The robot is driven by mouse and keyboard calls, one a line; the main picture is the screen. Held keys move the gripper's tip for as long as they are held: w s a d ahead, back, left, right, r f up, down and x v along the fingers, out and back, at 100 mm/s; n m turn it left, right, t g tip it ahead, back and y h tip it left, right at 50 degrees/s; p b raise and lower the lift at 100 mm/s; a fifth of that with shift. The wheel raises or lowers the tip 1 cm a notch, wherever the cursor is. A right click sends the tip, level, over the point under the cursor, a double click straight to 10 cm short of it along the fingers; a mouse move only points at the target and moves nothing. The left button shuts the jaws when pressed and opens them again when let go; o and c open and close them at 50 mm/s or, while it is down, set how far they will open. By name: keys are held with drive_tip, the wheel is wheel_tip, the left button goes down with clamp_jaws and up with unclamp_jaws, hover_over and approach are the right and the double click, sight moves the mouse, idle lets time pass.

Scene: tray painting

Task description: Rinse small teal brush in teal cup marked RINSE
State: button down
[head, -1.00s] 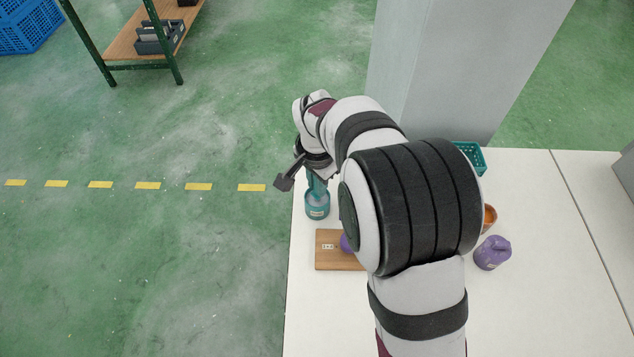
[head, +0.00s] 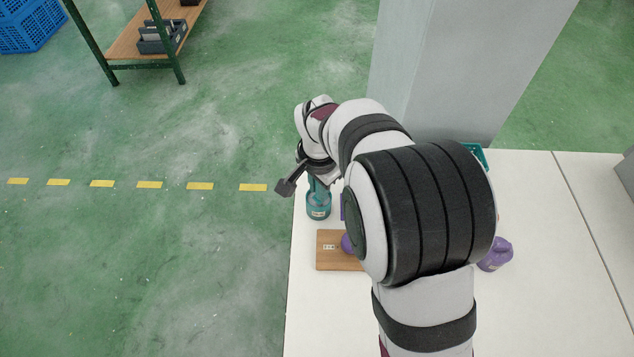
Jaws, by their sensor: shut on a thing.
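The teal cup (head: 319,212) stands on the white table near its left edge, with a small pale label on its front. My gripper (head: 318,178) is right above the cup, pointing down, and is mostly hidden by my wrist. It is shut on the small teal brush (head: 317,188), of which only a short teal part shows between the gripper and the cup. The brush's lower end appears to be at or inside the cup's mouth; how deep I cannot tell. The label's lettering is too small to read.
A wooden board (head: 328,262) with a purple item (head: 347,243) on it lies in front of the cup. A purple container (head: 496,254) stands right of my arm. A teal basket (head: 480,155) is partly hidden behind it. A grey pillar (head: 455,70) rises beyond the table.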

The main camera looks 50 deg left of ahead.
drive_tip(key=shift+w+a, duration=0.25)
drive_tip(key=shift+s+d+r, duration=0.1)
drive_tip(key=shift+s+r, duration=0.05)
drive_tip(key=shift+r, duration=0.95)
drive_tip(key=shift+s+d+r, duration=0.1)
drive_tip(key=shift+r, duration=1)
drive_tip(key=shift+r, duration=2.25)
